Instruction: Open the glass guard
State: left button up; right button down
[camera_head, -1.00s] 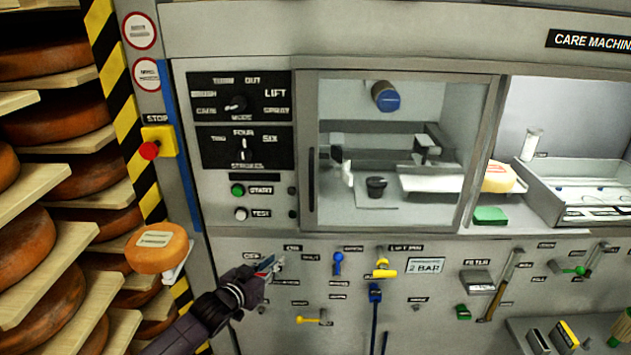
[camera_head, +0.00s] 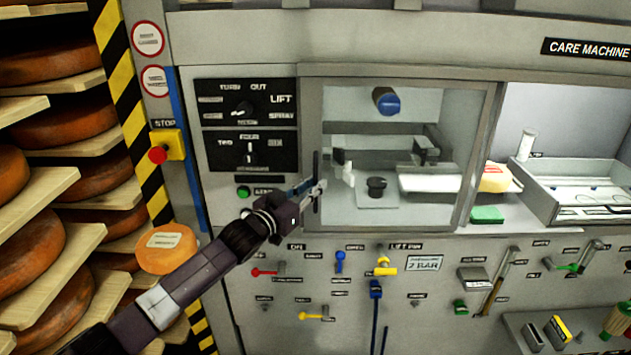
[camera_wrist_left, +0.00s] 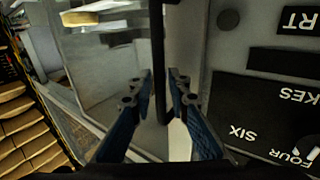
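The glass guard (camera_head: 478,160) is a clear pane in a grey frame on the care machine, and it covers the left chamber. Its dark vertical handle (camera_head: 316,180) is on the left side of the frame. My left gripper (camera_head: 312,189) is at the handle's height. In the left wrist view, the open blue-backed fingers of my left gripper (camera_wrist_left: 162,88) stand on either side of the dark handle bar (camera_wrist_left: 157,50), with gaps visible. The gripper partly hides the lower handle and the START label. My right gripper is in neither current view.
The dial panel (camera_head: 247,125) is just left of the guard, with the red stop button (camera_head: 158,154) farther left. Small levers, including a red lever (camera_head: 265,272), stick out below. Cheese shelves (camera_head: 35,205) stand at the left.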

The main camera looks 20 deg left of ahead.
pick_arm(q)
jog(key=shift+w+d, duration=0.15)
jog(key=shift+w, duration=0.35)
grip_shut()
jog(key=shift+d, duration=0.15)
